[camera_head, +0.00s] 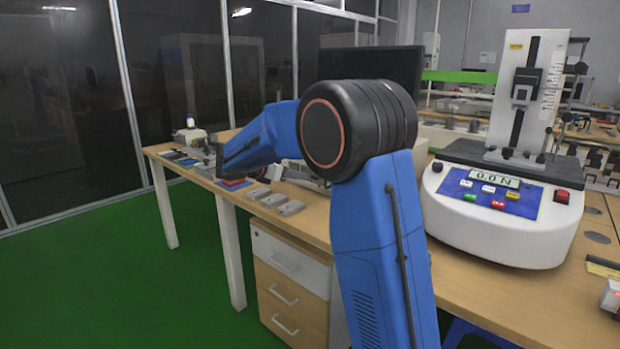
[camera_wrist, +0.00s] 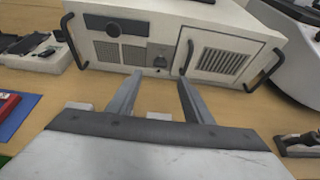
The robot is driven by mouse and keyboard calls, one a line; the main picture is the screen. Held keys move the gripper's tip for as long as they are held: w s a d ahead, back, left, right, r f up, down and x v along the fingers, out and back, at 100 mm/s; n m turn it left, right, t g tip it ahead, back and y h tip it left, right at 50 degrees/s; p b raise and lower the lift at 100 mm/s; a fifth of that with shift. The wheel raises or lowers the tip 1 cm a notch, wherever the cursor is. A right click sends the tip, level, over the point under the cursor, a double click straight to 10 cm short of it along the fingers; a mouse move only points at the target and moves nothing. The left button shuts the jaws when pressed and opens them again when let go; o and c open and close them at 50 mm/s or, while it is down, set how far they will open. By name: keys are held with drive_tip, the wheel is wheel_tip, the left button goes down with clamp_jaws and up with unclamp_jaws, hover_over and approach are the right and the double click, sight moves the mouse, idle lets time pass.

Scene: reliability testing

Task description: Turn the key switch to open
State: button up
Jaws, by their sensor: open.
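A pale cabinet-like instrument (camera_wrist: 128,55) with black handles fills the upper part of the wrist view. A small dark fitting (camera_wrist: 160,61), which looks like the key switch, sits low on its front panel, right of a vent grille. Its turn position is too small to read. My gripper (camera_wrist: 159,77) is open and empty, with its two fingers pointing at the panel. The dark fitting shows between and just beyond the fingertips. I cannot tell the exact gap. In the head view my blue arm hides most of this instrument, and the fingers are not clear.
A vented door (camera_wrist: 222,62) with a handle is at the instrument's right. A red item on a blue mat (camera_wrist: 14,118) lies at left. A white force tester (camera_head: 500,215) stands right of my arm. Several grey blocks (camera_head: 290,208) lie near the table's front edge.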

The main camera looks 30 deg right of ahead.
drive_tip(key=x, duration=1)
drive_tip(key=c, duration=1.1)
drive_tip(key=shift+o, duration=0.4)
drive_tip(key=shift+s+m+t, duration=0.2)
drive_tip(key=shift+m+t, duration=0.4)
drive_tip(key=shift+m, duration=0.2)
